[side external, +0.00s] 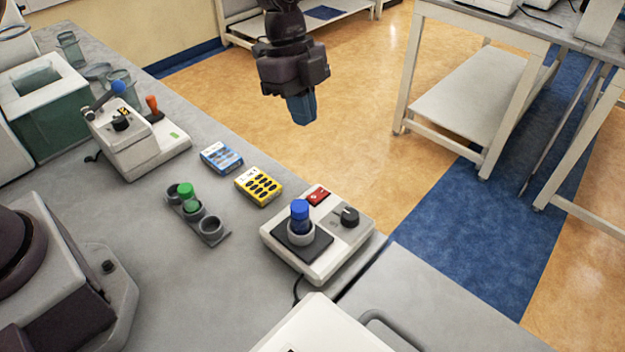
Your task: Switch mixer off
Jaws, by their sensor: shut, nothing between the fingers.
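The mixer (345,248) is a white box near the right edge of the grey bench. A red switch (319,195) sits on its far side, and a black knob (346,216) is at its right. A blue-capped vial (300,212) stands upright in a round holder on its dark plate. I cannot tell the switch's position. My gripper (303,112) is shut and empty, with blue fingers pointing down. In the picture it is above the mixer and apart from it.
A grey rack (209,229) holds a green-capped vial (187,197). A white device (135,150) with a blue-balled lever stands farther left. A white case (325,328) is at the front.

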